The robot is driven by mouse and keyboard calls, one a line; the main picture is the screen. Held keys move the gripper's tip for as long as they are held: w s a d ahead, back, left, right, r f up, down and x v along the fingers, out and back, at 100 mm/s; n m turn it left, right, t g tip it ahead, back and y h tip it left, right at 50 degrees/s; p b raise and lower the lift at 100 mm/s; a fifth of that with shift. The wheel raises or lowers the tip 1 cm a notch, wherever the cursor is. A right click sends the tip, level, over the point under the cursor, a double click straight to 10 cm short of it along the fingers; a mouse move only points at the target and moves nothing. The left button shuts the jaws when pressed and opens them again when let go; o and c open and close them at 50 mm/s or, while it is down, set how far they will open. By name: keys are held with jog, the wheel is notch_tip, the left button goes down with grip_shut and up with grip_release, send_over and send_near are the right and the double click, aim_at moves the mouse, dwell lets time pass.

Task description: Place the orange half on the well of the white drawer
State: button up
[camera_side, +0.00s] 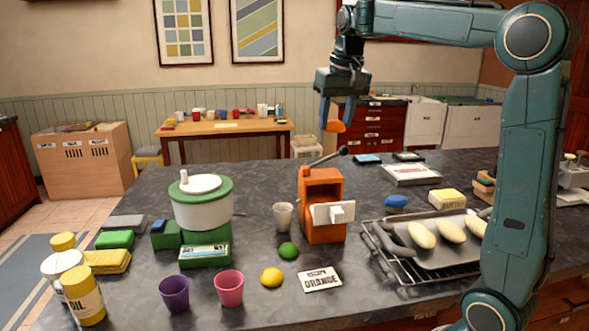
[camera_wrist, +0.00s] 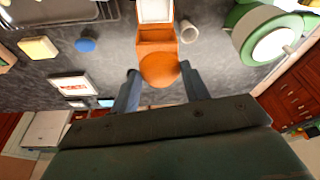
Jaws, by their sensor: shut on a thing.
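My gripper (camera_side: 337,117) points down, high above the counter, shut on the orange half (camera_side: 334,127). In the wrist view, the orange half (camera_wrist: 159,70) shows as a round orange disc between the two fingers (camera_wrist: 161,78). The orange juicer-like box (camera_side: 324,187) stands upright on the counter below my gripper, with a dark lever on top. The white drawer (camera_side: 321,214) sticks out of its front. In the wrist view, the white drawer (camera_wrist: 155,9) lies beyond the orange box (camera_wrist: 157,38). The inside of the drawer's well is hard to make out.
A pale cup (camera_side: 283,217) stands just left of the orange box. A green and white pot-like appliance (camera_side: 203,206) is farther left. A rack with a tray (camera_side: 440,250) of loaves is at the right. A lime, lemon and "ORANGE" card (camera_side: 320,279) lie in front.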

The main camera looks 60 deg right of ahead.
notch_tip(320, 180, down, 20)
jog(key=shift+f, duration=0.1)
dwell(1.1)
jog(key=shift+f, duration=0.55)
jog(key=o, duration=1.1)
jog(key=shift+f, duration=0.1)
jog(key=shift+c, duration=0.2)
jog(key=shift+a, duration=0.1)
jog(key=shift+r, duration=0.65)
jog(key=v, duration=1.2)
jog(key=shift+s, duration=0.1)
